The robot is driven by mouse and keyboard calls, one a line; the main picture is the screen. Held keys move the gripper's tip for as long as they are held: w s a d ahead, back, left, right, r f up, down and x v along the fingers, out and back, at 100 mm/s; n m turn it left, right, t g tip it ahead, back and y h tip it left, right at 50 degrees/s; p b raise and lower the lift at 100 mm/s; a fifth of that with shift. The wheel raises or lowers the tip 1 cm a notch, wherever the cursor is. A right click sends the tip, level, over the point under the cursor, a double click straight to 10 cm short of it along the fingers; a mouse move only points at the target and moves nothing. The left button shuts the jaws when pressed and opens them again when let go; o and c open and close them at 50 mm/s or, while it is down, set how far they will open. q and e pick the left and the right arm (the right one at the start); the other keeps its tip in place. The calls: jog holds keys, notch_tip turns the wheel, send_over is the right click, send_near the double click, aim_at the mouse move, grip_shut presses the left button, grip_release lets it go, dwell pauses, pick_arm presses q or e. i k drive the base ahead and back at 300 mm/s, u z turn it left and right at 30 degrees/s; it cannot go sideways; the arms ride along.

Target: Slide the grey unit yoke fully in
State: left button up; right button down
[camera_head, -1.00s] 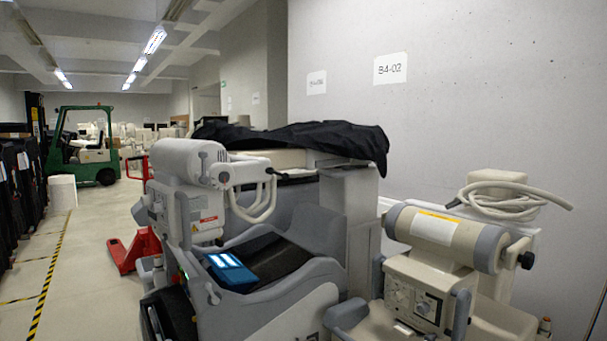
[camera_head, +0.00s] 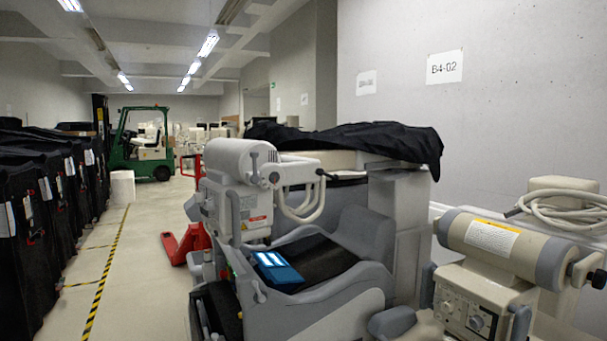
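I cannot tell for sure which part is the yoke. A blue tablet-like panel (camera_head: 274,269) lies on its dark sloping top. Neither of my grippers shows in the head view.
A beige unit (camera_head: 478,295) with a cylinder and coiled hose stands close on the right by the wall. Black covered carts (camera_head: 38,215) line the left. A red pallet jack (camera_head: 183,244) and green forklift (camera_head: 142,144) stand behind. The floor aisle with yellow-black tape (camera_head: 107,278) is clear.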

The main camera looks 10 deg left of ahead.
aim_at(295, 167)
jog(key=i, duration=0.95)
jog(key=u, duration=0.05)
